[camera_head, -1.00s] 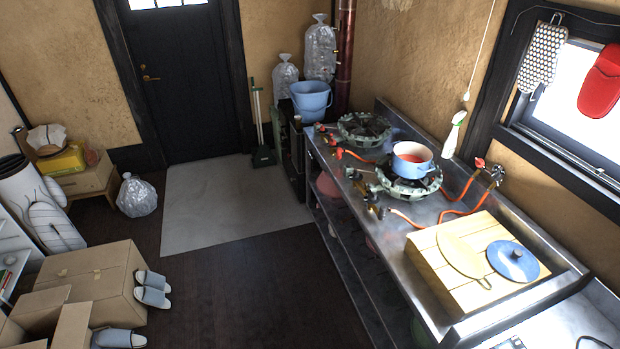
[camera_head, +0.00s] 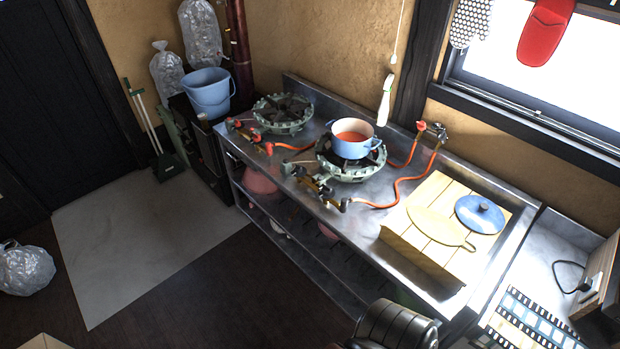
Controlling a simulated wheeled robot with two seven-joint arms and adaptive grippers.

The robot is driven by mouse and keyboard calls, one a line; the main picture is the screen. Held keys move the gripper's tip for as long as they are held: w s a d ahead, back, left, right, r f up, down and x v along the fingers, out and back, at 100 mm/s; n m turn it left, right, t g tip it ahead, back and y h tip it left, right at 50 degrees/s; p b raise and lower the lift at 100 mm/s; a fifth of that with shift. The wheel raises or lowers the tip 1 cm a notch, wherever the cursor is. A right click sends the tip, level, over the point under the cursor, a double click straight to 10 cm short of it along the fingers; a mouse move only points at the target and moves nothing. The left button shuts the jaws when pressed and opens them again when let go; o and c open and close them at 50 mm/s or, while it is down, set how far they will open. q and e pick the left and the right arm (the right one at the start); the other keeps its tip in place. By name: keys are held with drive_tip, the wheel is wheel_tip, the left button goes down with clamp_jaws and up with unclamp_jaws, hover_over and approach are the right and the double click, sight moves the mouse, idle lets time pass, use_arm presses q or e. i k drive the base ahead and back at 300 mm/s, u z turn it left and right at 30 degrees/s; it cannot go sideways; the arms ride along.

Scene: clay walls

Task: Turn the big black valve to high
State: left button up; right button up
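The near green gas burner (camera_head: 348,173) stands on the steel counter with a blue pot (camera_head: 353,143) of red contents on it. Small dark and brass valve fittings (camera_head: 325,192) sit on the pipe at its front left, and a dark fitting joins the orange hose there. They are too small to tell which is the big black valve or how it is set. A second green burner (camera_head: 284,113) stands farther back, with red-tipped fittings (camera_head: 268,148) in front. Neither of my grippers shows; a dark rounded arm part of mine is at the bottom edge.
A wooden board (camera_head: 398,252) with a blue lid (camera_head: 480,214) lies right of the burners. The steel counter (camera_head: 300,208) has a shelf below. Orange hoses (camera_head: 398,190) run to a wall tap. Dark floor lies left of the counter.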

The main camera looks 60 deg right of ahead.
sight(327, 190)
drive_tip(key=z, duration=0.5)
drive_tip(key=i, duration=0.95)
drive_tip(key=z, duration=0.75)
